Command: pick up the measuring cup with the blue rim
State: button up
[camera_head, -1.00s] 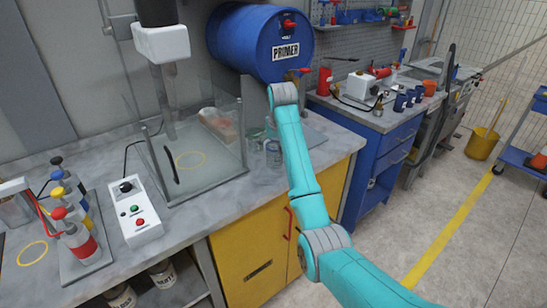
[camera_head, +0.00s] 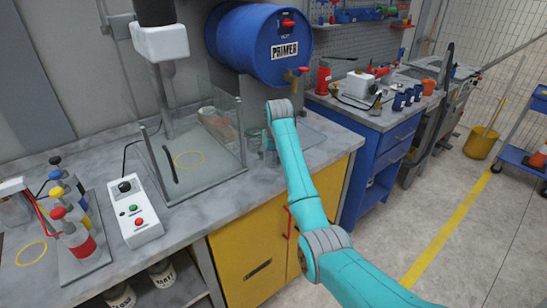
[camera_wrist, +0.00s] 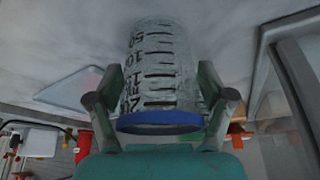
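The measuring cup (camera_wrist: 160,75) is a clear, tapered cup with black scale marks and numbers. Its blue rim (camera_wrist: 160,121) faces my gripper, and its body stretches away toward the grey counter. In the wrist view, my gripper (camera_wrist: 160,85) has one finger on each side of the cup, with the tips past the rim. The fingers look very close to its wall, but contact on both sides is not clear. In the head view, my teal arm reaches over the counter's right end; the gripper and most of the cup are hidden behind it.
A blue PRIMER drum (camera_head: 262,45) with a tap sits behind my arm. A clear-walled tray (camera_head: 205,165) stands to the left, with a control box (camera_head: 135,210) and coloured bottles (camera_head: 75,235) beyond it. The counter (camera_head: 215,207) is clear at the front.

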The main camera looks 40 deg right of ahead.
jog(key=c, duration=0.6)
jog(key=shift+r, duration=0.1)
